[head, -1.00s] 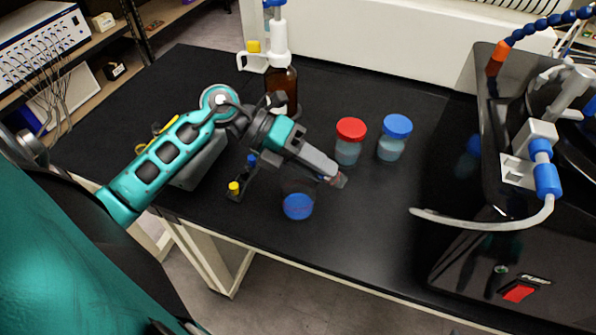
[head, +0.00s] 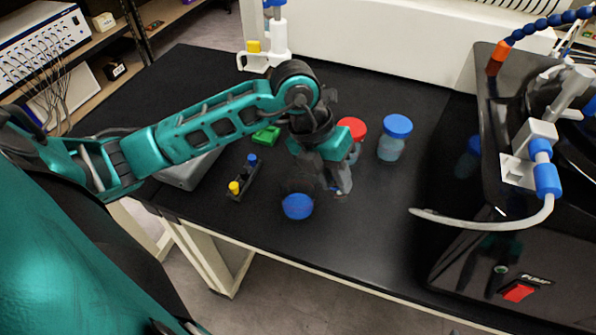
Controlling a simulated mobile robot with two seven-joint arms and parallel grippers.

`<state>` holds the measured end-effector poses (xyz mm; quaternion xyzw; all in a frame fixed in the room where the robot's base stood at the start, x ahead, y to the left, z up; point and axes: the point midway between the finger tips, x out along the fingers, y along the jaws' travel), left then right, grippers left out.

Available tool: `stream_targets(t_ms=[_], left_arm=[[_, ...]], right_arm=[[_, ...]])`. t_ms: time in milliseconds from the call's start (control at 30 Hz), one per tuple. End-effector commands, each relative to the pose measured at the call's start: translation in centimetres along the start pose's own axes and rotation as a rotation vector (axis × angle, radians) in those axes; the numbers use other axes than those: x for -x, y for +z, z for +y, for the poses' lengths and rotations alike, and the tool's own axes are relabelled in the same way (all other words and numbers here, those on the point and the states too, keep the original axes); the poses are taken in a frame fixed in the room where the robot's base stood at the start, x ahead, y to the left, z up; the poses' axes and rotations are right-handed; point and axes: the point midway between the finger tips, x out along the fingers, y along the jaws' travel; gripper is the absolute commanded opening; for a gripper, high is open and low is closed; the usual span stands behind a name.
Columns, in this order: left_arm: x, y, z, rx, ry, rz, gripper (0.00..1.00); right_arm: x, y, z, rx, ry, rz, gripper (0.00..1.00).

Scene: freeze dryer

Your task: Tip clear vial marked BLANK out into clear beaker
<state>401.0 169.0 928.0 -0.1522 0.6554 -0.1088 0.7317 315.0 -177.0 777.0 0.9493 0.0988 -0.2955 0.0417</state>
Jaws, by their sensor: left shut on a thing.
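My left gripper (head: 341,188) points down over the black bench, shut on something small. The thing between its fingers is too small and dark to make out, and I cannot read any BLANK mark. Just left of the fingertips is a round thing with a blue lower part (head: 297,207) and a faint, see-through upper part. It looks like the clear beaker with blue in its bottom, but I cannot be sure. The fingers are beside it on the right, with a small gap in the picture. My right gripper is out of view.
A red-capped jar (head: 353,131), partly covered by my gripper, and a blue-capped jar (head: 395,137) stand behind. A small rack (head: 241,184) with yellow and blue caps and a green object (head: 266,135) are left. The black freeze dryer (head: 470,225) stands right. The front bench is clear.

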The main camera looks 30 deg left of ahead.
Motion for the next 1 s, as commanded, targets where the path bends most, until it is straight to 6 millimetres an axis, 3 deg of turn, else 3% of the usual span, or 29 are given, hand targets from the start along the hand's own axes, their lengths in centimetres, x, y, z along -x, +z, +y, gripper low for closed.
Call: stream_targets(t_ms=[500,1000], left_arm=[[-1.8,0.7,-2.5,0.001,0.306,0.076,0.0],[-2.2,0.8,-3.0,0.0,0.376,0.096,0.0]], right_arm=[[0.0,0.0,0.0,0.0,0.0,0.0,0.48],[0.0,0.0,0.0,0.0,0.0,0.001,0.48]])
